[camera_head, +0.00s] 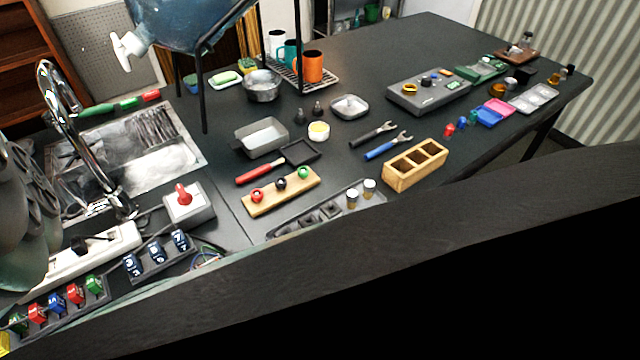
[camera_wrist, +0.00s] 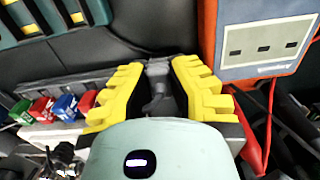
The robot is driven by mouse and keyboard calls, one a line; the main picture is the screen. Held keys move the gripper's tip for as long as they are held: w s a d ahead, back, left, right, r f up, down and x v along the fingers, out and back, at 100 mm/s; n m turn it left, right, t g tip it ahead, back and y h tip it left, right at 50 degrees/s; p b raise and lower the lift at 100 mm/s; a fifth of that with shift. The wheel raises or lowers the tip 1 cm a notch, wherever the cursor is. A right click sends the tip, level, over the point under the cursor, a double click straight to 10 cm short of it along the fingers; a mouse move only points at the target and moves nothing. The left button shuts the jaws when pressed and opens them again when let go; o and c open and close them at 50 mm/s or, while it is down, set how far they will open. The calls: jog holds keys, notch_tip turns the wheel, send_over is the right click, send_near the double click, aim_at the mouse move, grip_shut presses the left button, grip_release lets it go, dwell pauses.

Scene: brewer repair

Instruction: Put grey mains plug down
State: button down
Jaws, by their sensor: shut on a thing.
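My gripper (camera_wrist: 158,72) shows in the wrist view, with ridged yellow fingers on either side of a small dark grey piece, the grey mains plug (camera_wrist: 157,88). The fingers are shut on it, and their bulk hides part of it. Dark flooring or bench surface lies beyond the plug. I cannot tell whether the plug touches anything below. In the head view the gripper and the plug cannot be made out; only part of my arm shows at the left edge.
Coloured blocks (camera_wrist: 65,107) sit at left. In the head view, a white power strip (camera_head: 110,243) and a red-switch box (camera_head: 190,212) lie near the sink.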

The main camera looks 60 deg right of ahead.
jog(key=shift+f, duration=0.2)
jog(key=shift+f, duration=0.15)
jog(key=c, duration=1.4)
grip_release()
notch_tip(320, 180, up, 12)
jog(key=p, duration=0.4)
jog(key=shift+r+p, duration=0.2)
jog(key=shift+p, duration=0.1)
